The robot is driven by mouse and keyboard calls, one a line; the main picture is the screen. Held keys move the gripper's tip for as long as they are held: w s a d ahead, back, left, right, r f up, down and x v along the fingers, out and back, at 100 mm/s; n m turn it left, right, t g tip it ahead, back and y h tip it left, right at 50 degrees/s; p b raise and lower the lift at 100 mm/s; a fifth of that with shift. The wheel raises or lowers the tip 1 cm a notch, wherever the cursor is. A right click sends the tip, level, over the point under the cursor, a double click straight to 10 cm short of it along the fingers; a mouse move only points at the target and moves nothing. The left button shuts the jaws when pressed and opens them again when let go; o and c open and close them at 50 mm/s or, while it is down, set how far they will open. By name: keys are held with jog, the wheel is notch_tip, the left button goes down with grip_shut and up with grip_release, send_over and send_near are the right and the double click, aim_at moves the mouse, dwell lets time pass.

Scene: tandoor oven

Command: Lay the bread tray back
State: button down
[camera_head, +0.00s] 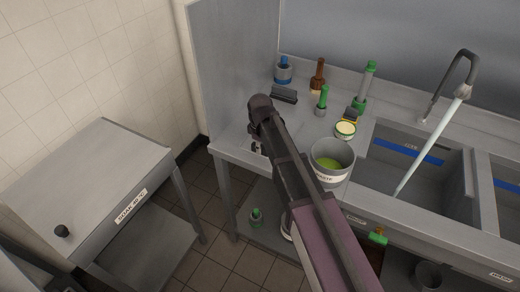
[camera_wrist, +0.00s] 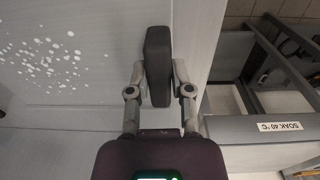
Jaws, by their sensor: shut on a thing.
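My gripper (camera_wrist: 158,84) is shut on a dark grey block with rounded edges (camera_wrist: 158,50), in the wrist view. The block stands between the two fingers, over a pale grey surface. In the head view my gripper (camera_head: 258,147) is at the left end of the sink counter (camera_head: 228,150), mostly hidden behind my arm, and the held block cannot be made out there. I see nothing that is clearly a bread tray in either view.
A tub of green stuff (camera_head: 333,163), several bottles and brushes (camera_head: 318,75) and a dark block-like thing (camera_head: 284,95) stand on the counter. Sink basins (camera_head: 415,165) and a running tap (camera_head: 465,75) are right. A table labelled SOAK (camera_head: 85,175) stands left. White flecks (camera_wrist: 55,60) mark the pale surface.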

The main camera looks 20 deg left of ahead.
jog(key=shift+f, duration=0.15)
jog(key=c, duration=0.5)
grip_release()
jog(key=shift+r, duration=0.2)
notch_tip(320, 180, up, 12)
jog(key=p, duration=1.2)
jog(key=shift+s, duration=0.15)
dwell(0.7)
